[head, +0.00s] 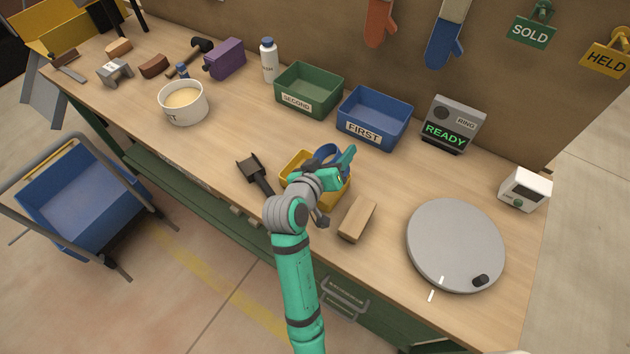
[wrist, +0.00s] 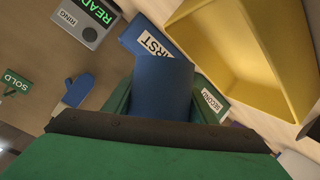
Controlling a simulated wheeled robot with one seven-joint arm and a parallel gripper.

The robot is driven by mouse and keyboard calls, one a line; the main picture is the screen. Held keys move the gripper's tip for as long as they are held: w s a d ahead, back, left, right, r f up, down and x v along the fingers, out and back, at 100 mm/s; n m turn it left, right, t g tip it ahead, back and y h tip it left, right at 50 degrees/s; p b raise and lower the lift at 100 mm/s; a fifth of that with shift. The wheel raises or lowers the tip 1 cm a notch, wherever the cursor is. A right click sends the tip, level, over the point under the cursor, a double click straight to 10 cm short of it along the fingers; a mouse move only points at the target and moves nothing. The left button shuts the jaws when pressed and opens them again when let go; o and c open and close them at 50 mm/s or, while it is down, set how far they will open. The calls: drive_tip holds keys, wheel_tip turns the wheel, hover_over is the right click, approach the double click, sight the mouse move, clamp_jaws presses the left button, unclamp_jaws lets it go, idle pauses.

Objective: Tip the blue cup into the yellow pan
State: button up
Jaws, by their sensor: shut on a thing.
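The blue cup (head: 327,152) is held in my gripper (head: 338,166), over or close above the yellow pan. It is partly hidden by the gripper in the head view. In the wrist view the cup (wrist: 162,88) sits between the two green fingers, and its opening and contents cannot be seen. My gripper is shut on it. The yellow pan (head: 295,159) stands near the bench's front edge, largely covered by my arm. In the wrist view the pan (wrist: 235,45) is at upper right, and the visible part of its inside looks bare. The wrist view is strongly tilted.
A dark scoop-like tool (head: 256,174) lies left of the pan and a wooden block (head: 357,219) right of it. Behind are the blue FIRST bin (head: 374,119) and green SECOND bin (head: 309,91). A grey turntable (head: 455,243) stands at right, a white bowl (head: 183,112) at left.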

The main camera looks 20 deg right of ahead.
idle(0.3)
drive_tip(key=shift+s+d+r+n+h, duration=0.1)
drive_tip(key=shift+n+h, duration=0.2)
drive_tip(key=shift+n, duration=0.3)
drive_tip(key=shift+d+n+h, duration=0.1)
drive_tip(key=shift+n+h, duration=0.4)
drive_tip(key=shift+n, duration=0.2)
drive_tip(key=shift+n+g+h, duration=0.3)
drive_tip(key=shift+n, duration=0.4)
